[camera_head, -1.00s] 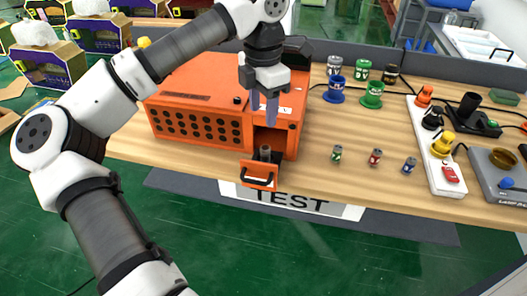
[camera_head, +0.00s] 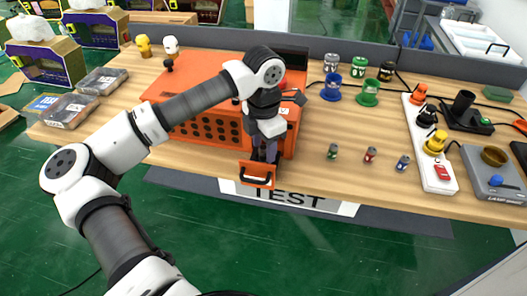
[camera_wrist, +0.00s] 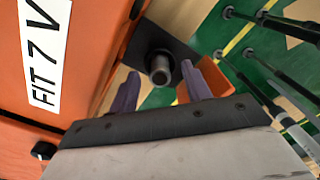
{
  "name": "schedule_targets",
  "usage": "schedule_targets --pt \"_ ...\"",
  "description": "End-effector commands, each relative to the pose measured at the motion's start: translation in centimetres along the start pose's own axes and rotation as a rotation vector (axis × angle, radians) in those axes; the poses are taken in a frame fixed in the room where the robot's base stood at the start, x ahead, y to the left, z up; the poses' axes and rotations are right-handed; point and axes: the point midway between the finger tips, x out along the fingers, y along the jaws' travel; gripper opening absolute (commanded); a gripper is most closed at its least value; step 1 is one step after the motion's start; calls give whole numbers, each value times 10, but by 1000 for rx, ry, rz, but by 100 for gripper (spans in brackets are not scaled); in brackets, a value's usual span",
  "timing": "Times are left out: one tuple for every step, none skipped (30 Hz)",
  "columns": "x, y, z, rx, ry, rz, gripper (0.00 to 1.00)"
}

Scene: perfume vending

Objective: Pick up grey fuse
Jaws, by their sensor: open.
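The grey fuse (camera_wrist: 160,68) is a short, dark grey cylinder standing on a dark holder plate in the opened drawer (camera_head: 257,180) of the orange box (camera_head: 200,80). In the head view my gripper covers the fuse. My gripper (camera_head: 264,152) points down over the drawer at the front right of the box. In the wrist view, its purple fingers (camera_wrist: 160,88) are apart, one on each side of the fuse. I cannot tell whether they touch it.
Small green (camera_head: 333,151), red (camera_head: 370,155) and blue (camera_head: 403,162) cylinders stand on the table to the right. A white strip with coloured plugs (camera_head: 430,142) lies further right. The box front (camera_wrist: 60,60) is close beside my gripper.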

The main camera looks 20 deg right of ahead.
Motion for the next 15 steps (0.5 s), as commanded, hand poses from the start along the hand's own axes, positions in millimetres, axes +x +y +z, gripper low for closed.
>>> schedule_targets --pt "0 0 0 0 0 0 48" --pt "0 0 0 0 0 0 48" --pt "0 0 0 0 0 0 44" --pt "0 0 0 0 0 0 40" --pt "0 0 0 0 0 0 37" --pt "0 0 0 0 0 0 31" --pt "0 0 0 0 0 0 27" --pt "0 0 0 0 0 0 24" --pt "0 0 0 0 0 0 18" --pt "0 0 0 0 0 0 14" --pt "0 0 0 0 0 0 10" --pt "0 0 0 0 0 0 5" --pt "0 0 0 0 0 0 1" --pt "0 0 0 0 0 0 0" --pt "0 0 0 0 0 0 0"
